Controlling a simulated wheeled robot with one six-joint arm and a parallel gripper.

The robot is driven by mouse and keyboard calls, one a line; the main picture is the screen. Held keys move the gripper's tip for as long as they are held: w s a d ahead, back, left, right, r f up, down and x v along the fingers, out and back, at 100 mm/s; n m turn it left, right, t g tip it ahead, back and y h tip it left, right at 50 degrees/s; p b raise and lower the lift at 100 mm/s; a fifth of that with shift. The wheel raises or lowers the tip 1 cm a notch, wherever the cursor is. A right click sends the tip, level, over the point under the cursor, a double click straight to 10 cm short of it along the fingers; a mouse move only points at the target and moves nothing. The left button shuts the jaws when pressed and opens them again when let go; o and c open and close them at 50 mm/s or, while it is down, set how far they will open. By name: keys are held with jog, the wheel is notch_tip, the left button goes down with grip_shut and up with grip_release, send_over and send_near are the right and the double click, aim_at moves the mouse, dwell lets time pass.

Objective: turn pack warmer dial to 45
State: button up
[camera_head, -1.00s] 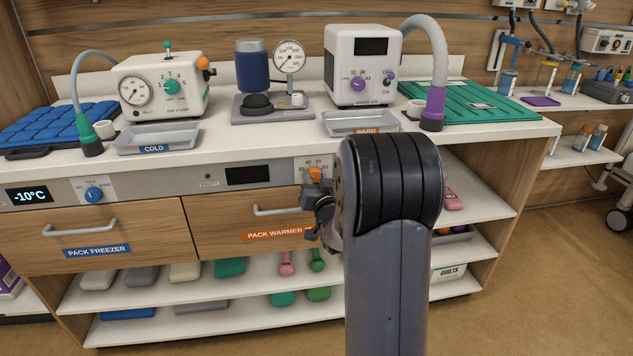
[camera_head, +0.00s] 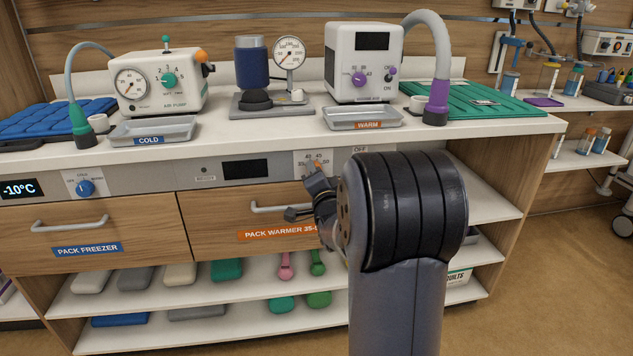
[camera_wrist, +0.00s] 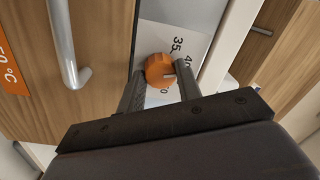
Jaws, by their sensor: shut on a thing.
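The orange pack warmer dial (camera_wrist: 159,70) sits between my gripper's fingers (camera_wrist: 160,88) in the wrist view, one finger on each side, and the gripper is shut on it. Fingers hide part of the scale, and I cannot read the exact setting. In the head view only a small orange part of the dial (camera_head: 317,165) shows above my gripper, under the printed numbers, on the panel above the pack warmer drawer (camera_head: 225,215).
The drawer's handle (camera_wrist: 66,45) is close to my gripper's left in the wrist view. The pack freezer dial (camera_head: 85,188) is further left on the panel. The counter above holds a warm tray (camera_head: 365,119), a cold tray (camera_head: 153,130) and devices. Open floor lies at right.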

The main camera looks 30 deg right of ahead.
jog(key=m+b, duration=0.1)
jog(key=m, duration=0.3)
jog(key=shift+f, duration=0.1)
jog(key=shift+m+h+b, duration=0.4)
jog(key=shift+m+b, duration=0.6)
jog(key=shift+m, duration=1)
jog(key=o, duration=1)
jog(key=shift+s+a, duration=0.1)
jog(key=p+v, duration=0.1)
jog(key=v, duration=0.9)
jog(key=shift+s, duration=0.3)
